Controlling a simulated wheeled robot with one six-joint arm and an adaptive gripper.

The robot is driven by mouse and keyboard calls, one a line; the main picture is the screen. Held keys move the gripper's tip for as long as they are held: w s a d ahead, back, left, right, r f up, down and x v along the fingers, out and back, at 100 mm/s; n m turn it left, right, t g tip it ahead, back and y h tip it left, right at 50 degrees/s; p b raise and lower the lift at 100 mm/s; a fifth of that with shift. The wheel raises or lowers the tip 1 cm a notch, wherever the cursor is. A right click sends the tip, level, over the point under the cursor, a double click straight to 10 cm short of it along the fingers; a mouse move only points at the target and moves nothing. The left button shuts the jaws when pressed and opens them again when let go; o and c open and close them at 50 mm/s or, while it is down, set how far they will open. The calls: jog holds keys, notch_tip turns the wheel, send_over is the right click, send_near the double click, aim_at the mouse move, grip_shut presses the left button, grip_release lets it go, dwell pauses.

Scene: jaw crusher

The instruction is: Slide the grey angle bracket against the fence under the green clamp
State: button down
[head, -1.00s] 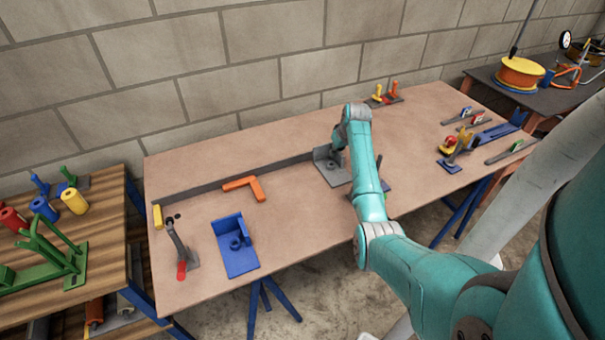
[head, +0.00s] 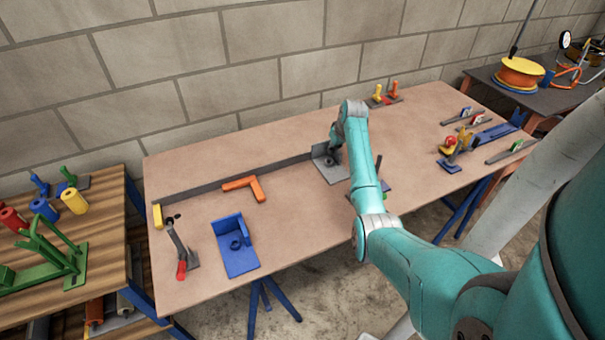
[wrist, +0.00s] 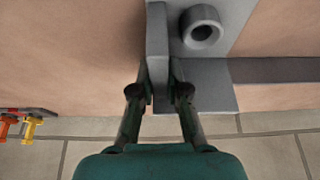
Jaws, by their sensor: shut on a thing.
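The grey angle bracket (head: 325,170) lies flat on the bench against the right end of the long dark fence (head: 210,188). In the wrist view its upright wall (wrist: 157,35) stands between my fingers, and its base carries a round boss (wrist: 201,27). The fence (wrist: 275,70) shows there touching or very near the base. My gripper (wrist: 160,85) is shut on the upright wall.
An orange angle piece (head: 250,187) lies by the fence to the left. A blue bracket (head: 236,247) and a red-handled clamp (head: 180,255) stand farther left. A yellow block (head: 157,216) sits at the fence's left end. Several tools (head: 485,130) lie on the right.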

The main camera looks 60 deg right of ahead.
jog(key=c, duration=1.1)
grip_release()
jog(key=shift+r, duration=4)
